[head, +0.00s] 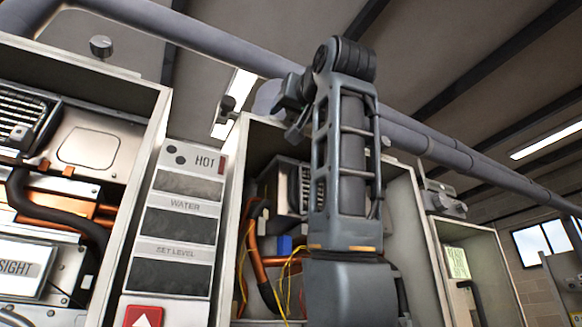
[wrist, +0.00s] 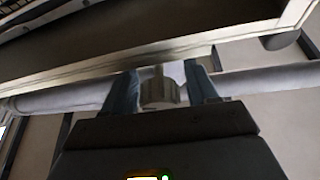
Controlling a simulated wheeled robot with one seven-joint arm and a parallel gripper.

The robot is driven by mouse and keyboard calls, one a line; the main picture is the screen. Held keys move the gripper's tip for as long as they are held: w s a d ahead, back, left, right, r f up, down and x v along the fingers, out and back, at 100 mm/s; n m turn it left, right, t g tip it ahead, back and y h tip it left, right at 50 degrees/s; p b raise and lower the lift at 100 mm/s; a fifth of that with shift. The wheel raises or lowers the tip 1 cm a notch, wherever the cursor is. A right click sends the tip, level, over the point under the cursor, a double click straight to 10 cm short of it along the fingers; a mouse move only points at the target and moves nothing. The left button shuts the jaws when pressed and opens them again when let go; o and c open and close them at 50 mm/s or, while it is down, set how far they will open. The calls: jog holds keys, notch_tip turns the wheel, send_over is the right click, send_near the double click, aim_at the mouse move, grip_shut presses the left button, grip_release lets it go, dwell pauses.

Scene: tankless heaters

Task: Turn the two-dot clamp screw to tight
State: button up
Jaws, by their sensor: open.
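My gripper (wrist: 162,82) shows in the wrist view with its two blue-grey fingers apart. A grey, round, knob-like screw (wrist: 160,92) sits in the gap between them, in front of the pipe. I cannot tell whether the fingers touch it, and no dots are readable on it. In the head view, one round screw (head: 101,46) sits by the overhead pipe at the upper left, and a darker knob (head: 228,103) hangs near the ceiling light. Which of them carries two dots is not clear.
A large grey pipe (head: 440,150) runs above the open heater cabinets. A cabinet edge (wrist: 150,55) crosses the wrist view close to the fingers. A panel marked HOT (head: 190,160) stands between two cabinets. My arm hides part of the middle cabinet (head: 415,220).

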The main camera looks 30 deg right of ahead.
jog(key=b+v, duration=0.3)
jog(key=v, duration=0.4)
jog(key=shift+s, duration=0.35)
jog(key=shift+f, duration=0.15)
